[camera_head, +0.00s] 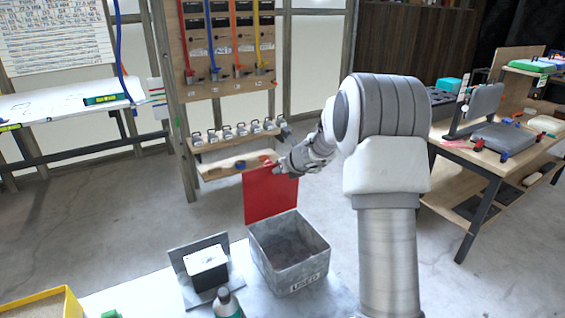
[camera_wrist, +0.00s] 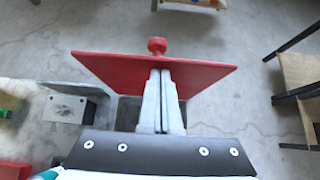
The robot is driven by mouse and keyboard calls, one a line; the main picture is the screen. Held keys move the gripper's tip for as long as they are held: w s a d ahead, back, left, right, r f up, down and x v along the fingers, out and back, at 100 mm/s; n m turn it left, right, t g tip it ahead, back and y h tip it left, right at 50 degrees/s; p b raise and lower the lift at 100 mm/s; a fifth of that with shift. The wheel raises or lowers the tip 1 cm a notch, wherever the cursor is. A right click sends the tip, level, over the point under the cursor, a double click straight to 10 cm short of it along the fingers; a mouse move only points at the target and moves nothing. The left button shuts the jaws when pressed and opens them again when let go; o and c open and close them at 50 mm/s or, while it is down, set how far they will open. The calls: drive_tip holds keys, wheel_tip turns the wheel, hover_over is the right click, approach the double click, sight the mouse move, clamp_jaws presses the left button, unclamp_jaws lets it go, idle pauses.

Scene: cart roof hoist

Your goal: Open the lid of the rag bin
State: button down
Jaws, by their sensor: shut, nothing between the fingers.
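The rag bin (camera_head: 296,268) is a grey metal box marked "USED" on its front. Its red lid (camera_head: 268,197) stands upright at the back edge, and the bin's mouth is open, with a dark inside. My gripper (camera_head: 277,169) is at the lid's upper edge, its fingers shut and empty. In the wrist view the closed fingers (camera_wrist: 161,76) lie across the red lid (camera_wrist: 112,68), and a red knob (camera_wrist: 157,46) shows beyond the lid's far edge. I cannot tell whether the fingers touch the lid. Part of the bin (camera_wrist: 128,113) shows below the lid.
A black-and-white block on a grey bracket (camera_head: 207,269) stands left of the bin, with a dark-capped bottle (camera_head: 226,303) in front. A yellow tray (camera_head: 45,304) is at the lower left. A tool board with a shelf of padlocks (camera_head: 235,133) stands behind. A workbench (camera_head: 490,165) is at right.

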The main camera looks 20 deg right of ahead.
drive_tip(key=shift+w+a+r+p, duration=0.15)
drive_tip(key=shift+w+p, duration=0.5)
drive_tip(key=shift+w+a+r+p, duration=0.1)
drive_tip(key=shift+w+p, duration=0.55)
drive_tip(key=shift+w, duration=0.05)
drive_tip(key=shift+w+a+r+p, duration=0.15)
drive_tip(key=shift+w+p, duration=0.5)
drive_tip(key=shift+w+a+f+p, duration=0.15)
drive_tip(key=shift+w+p, duration=0.5)
drive_tip(key=shift+w, duration=0.2)
drive_tip(key=shift+w+a+f+p, duration=0.1)
drive_tip(key=shift+w+a+p, duration=0.05)
drive_tip(key=shift+w+p, duration=0.55)
